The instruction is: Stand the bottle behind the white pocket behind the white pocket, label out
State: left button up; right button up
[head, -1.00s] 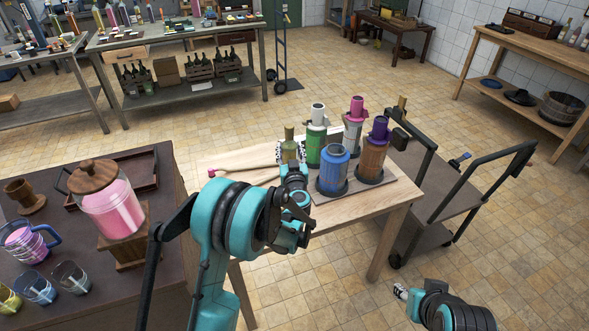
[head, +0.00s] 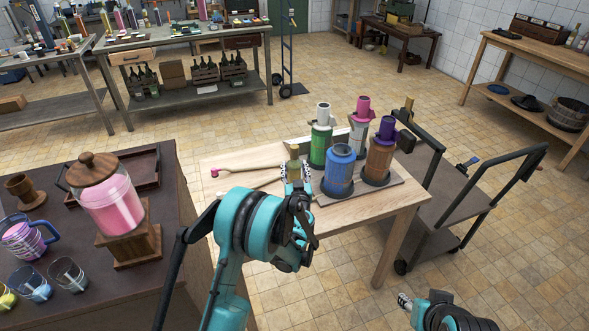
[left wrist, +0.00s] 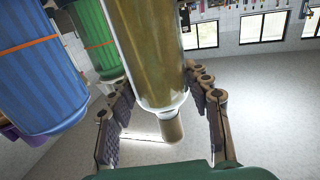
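My left gripper (head: 297,178) is around an olive-gold bottle (head: 294,151) at the near left of the bottles on the light wooden table (head: 240,158). In the left wrist view the glass bottle (left wrist: 150,50) lies between the two fingers (left wrist: 160,112), with its brown stopper end (left wrist: 173,130) toward the palm. In the head view the arm hides its lower part. A pale panel (head: 298,144) shows behind it; I cannot tell whether it is the white pocket. No label is readable. My right gripper (head: 404,300) is at the lower right, away from the table.
A blue container (head: 338,170), a green bottle with white top (head: 320,142), a pale one with magenta top (head: 358,130) and an orange one with purple top (head: 380,157) stand close right of my left gripper. A black cart (head: 440,205) stands right of the table.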

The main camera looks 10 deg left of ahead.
pick_arm(q)
jog(key=o, duration=0.3)
jog(key=shift+o, duration=0.2)
jog(key=shift+r, duration=0.1)
